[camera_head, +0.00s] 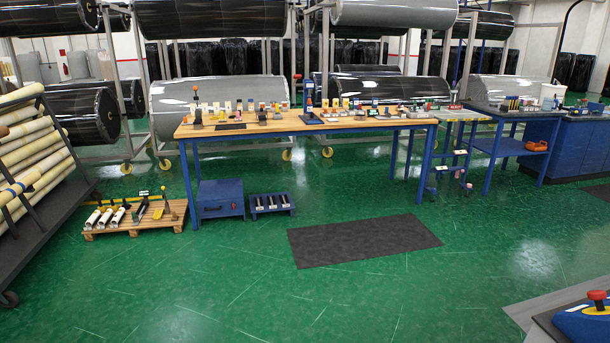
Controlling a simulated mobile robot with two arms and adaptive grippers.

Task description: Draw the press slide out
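No press slide can be made out for certain at this distance. A small upright blue and black device (309,98) stands at the back of the long wooden-topped workbench (350,124); I cannot tell whether it is the press. A grey piece with a red top (454,103) stands near the bench's right end. A blue unit with a red knob (597,298) is cut off at the lower right corner; I cannot tell what it is. Neither of my grippers is in view.
A dark mat (364,240) lies on the open green floor before the bench. A pallet (135,222) with tools, a blue box (220,199) and a roll rack (30,215) stand left. A blue side table (510,112) stands right.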

